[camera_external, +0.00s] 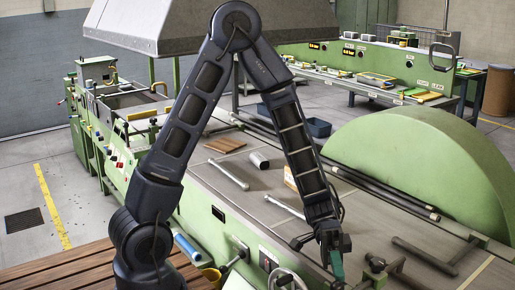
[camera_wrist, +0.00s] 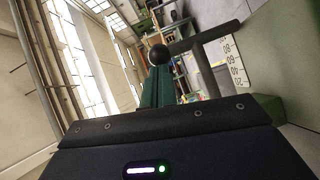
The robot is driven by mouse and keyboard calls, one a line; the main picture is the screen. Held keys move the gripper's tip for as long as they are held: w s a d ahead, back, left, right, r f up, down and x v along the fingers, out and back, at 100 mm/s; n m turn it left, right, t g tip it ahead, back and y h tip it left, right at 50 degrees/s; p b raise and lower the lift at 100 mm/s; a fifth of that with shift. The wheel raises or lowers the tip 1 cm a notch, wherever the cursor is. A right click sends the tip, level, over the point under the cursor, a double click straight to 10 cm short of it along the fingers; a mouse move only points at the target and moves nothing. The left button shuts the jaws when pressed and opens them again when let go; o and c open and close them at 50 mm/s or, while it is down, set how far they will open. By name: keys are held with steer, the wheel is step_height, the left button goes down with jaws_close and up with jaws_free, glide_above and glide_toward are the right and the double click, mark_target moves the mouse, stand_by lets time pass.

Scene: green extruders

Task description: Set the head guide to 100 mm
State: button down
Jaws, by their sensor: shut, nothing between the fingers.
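My gripper (camera_external: 337,266) points down at the near edge of the green machine in the external view. Its green fingers are together and empty; they also show in the wrist view (camera_wrist: 158,88). Just beyond the fingertips in the wrist view is a round black knob (camera_wrist: 160,54). I cannot tell whether they touch. A dark bar (camera_wrist: 203,38) on a post stands to its right. A white scale plate (camera_wrist: 233,62) with black numbers lies behind the post. The pictures do not make clear which part is the head guide or what value it reads.
The machine's grey bed (camera_external: 225,180) carries a wrench (camera_external: 229,175) and a metal cylinder (camera_external: 259,160). A large green rounded guard (camera_external: 425,165) stands at the right. A handwheel (camera_external: 287,279) is left of my gripper. A dark T-shaped bar (camera_external: 425,257) lies to its right.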

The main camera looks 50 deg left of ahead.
steer(key=v, duration=0.9)
steer(key=shift+w, duration=0.3)
steer(key=shift+a+r, duration=0.1)
steer(key=s+a+r+n+t+y, duration=0.2)
steer(key=s+a+r+t+y, duration=0.2)
steer(key=a, duration=0.5)
steer(key=s+a+r+n+t+y, duration=0.3)
steer(key=a+r, duration=0.4)
steer(key=a, duration=0.3)
steer(key=s+a+r+n+t+y, duration=0.3)
steer(key=s+a+r+t+y, duration=0.2)
steer(key=a, duration=0.5)
steer(key=shift+r+t+y, duration=0.25)
steer(key=shift+t+y, duration=0.55)
steer(key=shift+t, duration=0.1)
